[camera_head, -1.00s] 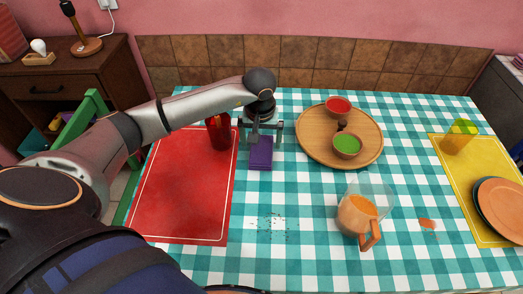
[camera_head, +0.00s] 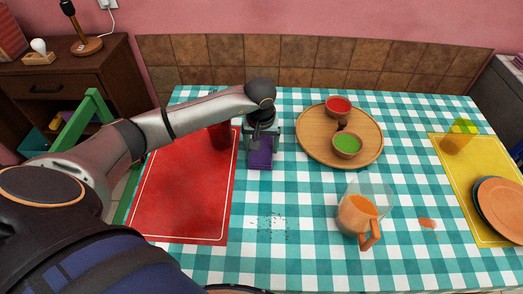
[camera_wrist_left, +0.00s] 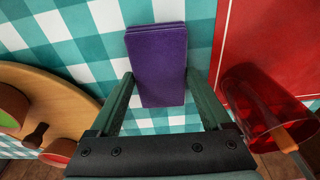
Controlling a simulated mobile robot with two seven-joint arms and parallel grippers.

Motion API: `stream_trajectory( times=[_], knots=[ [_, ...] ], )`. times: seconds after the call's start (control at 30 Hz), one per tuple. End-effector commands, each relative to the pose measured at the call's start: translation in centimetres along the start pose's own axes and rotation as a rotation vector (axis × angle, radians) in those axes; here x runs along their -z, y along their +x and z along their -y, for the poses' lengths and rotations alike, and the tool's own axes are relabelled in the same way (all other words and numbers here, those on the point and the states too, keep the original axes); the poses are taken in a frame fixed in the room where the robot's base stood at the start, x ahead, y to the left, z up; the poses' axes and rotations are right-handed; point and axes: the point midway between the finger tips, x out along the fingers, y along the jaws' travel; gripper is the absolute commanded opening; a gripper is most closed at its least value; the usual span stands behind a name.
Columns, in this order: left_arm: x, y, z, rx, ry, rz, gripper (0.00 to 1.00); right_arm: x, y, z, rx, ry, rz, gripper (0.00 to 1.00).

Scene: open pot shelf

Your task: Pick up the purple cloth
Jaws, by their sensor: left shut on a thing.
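The purple cloth (camera_head: 260,158) is a folded rectangle on the checked tablecloth, just right of the red mat. It also shows in the left wrist view (camera_wrist_left: 158,62), folded in layers. My left gripper (camera_head: 262,136) is over its far part. In the left wrist view the two fingers of my left gripper (camera_wrist_left: 160,84) stand on either side of the cloth, closed against its long edges. The cloth appears to be still at table level. The gripper body hides its far end in the head view. My right gripper is not in view.
A red cup (camera_head: 219,136) stands close left of the gripper on the red mat (camera_head: 182,200). A round wooden tray (camera_head: 313,150) with red and green bowls lies to the right. An orange-filled pitcher (camera_head: 357,215) stands nearer. Scattered crumbs (camera_head: 271,226) lie in front.

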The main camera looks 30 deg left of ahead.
Motion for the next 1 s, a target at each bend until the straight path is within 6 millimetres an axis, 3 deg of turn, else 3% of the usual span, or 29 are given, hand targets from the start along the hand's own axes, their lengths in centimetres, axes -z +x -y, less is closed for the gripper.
stream_trajectory(
  times=[0.13, 0.53, 0.67, 1.0],
  knots=[
    [0.1, -0.1, 0.0, 0.0, 0.0, -0.001, 0.25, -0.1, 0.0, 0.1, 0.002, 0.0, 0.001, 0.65],
    [0.2, -1.0, 0.0, -0.001, 0.0, -0.003, 0.25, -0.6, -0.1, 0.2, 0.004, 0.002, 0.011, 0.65],
    [0.7, -3.0, 0.0, -0.002, 0.0, -0.007, 0.25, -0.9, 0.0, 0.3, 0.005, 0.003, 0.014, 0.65],
    [-4.4, -10.3, 1.0, 0.0, 0.005, -0.003, 0.25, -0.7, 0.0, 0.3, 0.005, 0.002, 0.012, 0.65]
  ],
)
